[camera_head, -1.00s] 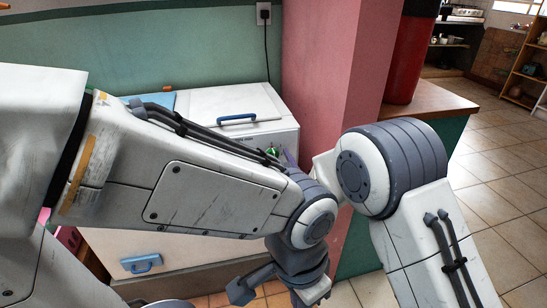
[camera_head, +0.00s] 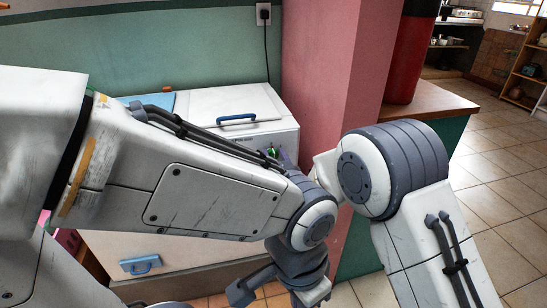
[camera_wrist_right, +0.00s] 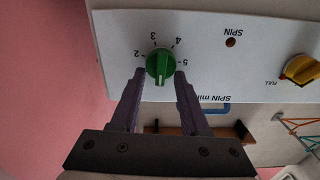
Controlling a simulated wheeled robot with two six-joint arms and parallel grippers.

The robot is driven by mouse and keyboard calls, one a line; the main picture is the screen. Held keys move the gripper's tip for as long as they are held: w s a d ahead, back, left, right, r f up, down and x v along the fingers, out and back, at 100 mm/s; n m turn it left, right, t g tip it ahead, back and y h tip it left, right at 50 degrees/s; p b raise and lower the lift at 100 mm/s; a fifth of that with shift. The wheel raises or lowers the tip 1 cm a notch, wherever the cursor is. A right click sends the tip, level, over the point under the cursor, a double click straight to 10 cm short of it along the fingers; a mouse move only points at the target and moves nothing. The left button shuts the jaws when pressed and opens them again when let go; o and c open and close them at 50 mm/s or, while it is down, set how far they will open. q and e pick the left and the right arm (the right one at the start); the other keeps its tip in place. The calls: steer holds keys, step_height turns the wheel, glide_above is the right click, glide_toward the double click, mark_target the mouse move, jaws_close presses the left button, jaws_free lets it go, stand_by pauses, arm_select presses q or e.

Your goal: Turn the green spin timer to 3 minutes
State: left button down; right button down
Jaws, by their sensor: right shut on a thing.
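The green spin timer (camera_wrist_right: 160,64) is a round knob on a white panel (camera_wrist_right: 110,45), upside down in the right wrist view, with numbers 2 to 5 around it. Its white line stands nearly upright in the picture, its upper end near the 3 mark, but the exact setting is hard to tell. My right gripper (camera_wrist_right: 160,74) is shut on the knob, one purple finger on each side. In the head view a small green bit of the timer (camera_head: 271,153) shows behind my arm.
A yellow knob (camera_wrist_right: 301,69) sits beside the timer on the panel. The white washer's lid (camera_head: 215,105) has a blue handle (camera_head: 236,119). A pink pillar (camera_head: 330,70) stands close on the right, with a red cylinder (camera_head: 410,55) beyond it.

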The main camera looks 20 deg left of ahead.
steer(key=m+b, duration=0.1)
steer(key=m, duration=0.1)
steer(key=m+b, duration=0.1)
steer(key=shift+d+f+m, duration=0.1)
steer(key=shift+f+m, duration=0.2)
steer(key=shift+m, duration=0.1)
steer(key=m+b, duration=0.1)
steer(key=m, duration=0.1)
steer(key=m+b, duration=0.1)
steer(key=m, duration=0.1)
steer(key=shift+w+d+f+m+b, duration=0.1)
steer(key=shift+d+f+m+b, duration=0.1)
steer(key=shift+m+b, duration=0.15)
steer(key=shift+a+f+m+b, duration=0.1)
steer(key=shift+f+m+b, duration=0.25)
steer(key=shift+m+b, duration=2.7)
steer(key=shift+a+f+m+b, duration=0.1)
steer(key=shift+f+m+b, duration=0.25)
steer(key=shift+m+b, duration=2.6)
steer(key=shift+a+f+m+b, duration=0.25)
steer(key=shift+m+b, duration=1.05)
steer(key=shift+m, duration=3.45)
steer(key=shift+d, duration=0.15)
steer(key=shift+c, duration=2)
jaws_free()
steer(key=shift+d, duration=0.1)
